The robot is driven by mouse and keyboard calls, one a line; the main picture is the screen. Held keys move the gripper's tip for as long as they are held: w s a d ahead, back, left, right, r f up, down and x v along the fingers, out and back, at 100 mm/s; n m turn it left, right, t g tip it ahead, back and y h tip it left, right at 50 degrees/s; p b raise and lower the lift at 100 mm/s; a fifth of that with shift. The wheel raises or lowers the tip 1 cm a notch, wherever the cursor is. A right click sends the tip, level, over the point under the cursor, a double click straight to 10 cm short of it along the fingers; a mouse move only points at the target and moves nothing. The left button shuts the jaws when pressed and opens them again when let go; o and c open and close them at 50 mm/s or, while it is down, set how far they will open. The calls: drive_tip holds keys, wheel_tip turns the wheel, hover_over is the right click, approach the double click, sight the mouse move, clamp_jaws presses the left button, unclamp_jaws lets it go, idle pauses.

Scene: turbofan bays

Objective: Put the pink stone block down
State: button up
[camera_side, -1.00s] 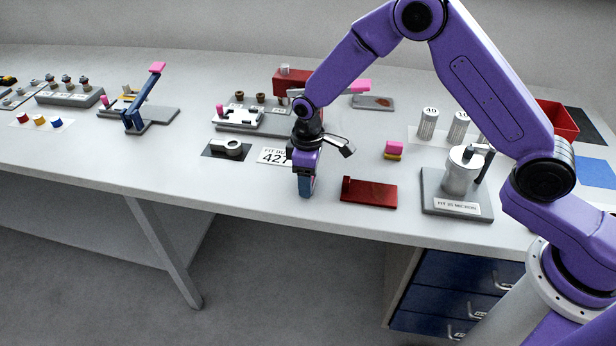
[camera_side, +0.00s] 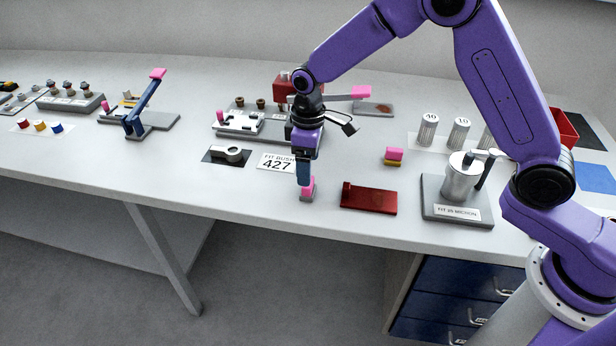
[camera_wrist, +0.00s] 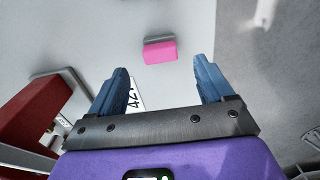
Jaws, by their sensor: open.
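The pink stone block (camera_side: 307,186) stands on the bench near its front edge, left of the red plate. It shows pink above and grey at its foot. My gripper (camera_side: 304,182) is directly above it and points down. In the wrist view the pink block (camera_wrist: 160,51) lies beyond the gap between the blue fingers of my gripper (camera_wrist: 168,78). The fingers are spread, with nothing between them and visible space around the block. In the side view the fingertips overlap the block's top, so the height of the gap is unclear.
The red plate (camera_side: 369,198) lies close to the right. A pink-and-yellow block (camera_side: 394,156) and a cylinder on a grey stand (camera_side: 456,205) are farther right. The "427" card (camera_side: 276,162) and a dark mat (camera_side: 214,157) lie behind left. The front-left bench top is clear.

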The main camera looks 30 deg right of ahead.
drive_tip(key=shift+r, duration=2.6)
drive_tip(key=shift+s, duration=0.1)
drive_tip(key=s+d+r+n, duration=0.1)
drive_tip(key=s+d, duration=0.4)
drive_tip(key=s, duration=0.6)
drive_tip(key=s+d+r+n, duration=0.1)
drive_tip(key=s+d, duration=0.4)
drive_tip(key=s, duration=0.6)
drive_tip(key=s+d+r+n, duration=0.1)
drive_tip(key=s+d+r, duration=0.2)
drive_tip(key=s, duration=0.8)
drive_tip(key=shift+s+d+r+n, duration=0.15)
drive_tip(key=shift+d+r+n, duration=0.15)
drive_tip(key=shift+d, duration=0.6)
drive_tip(key=c, duration=0.3)
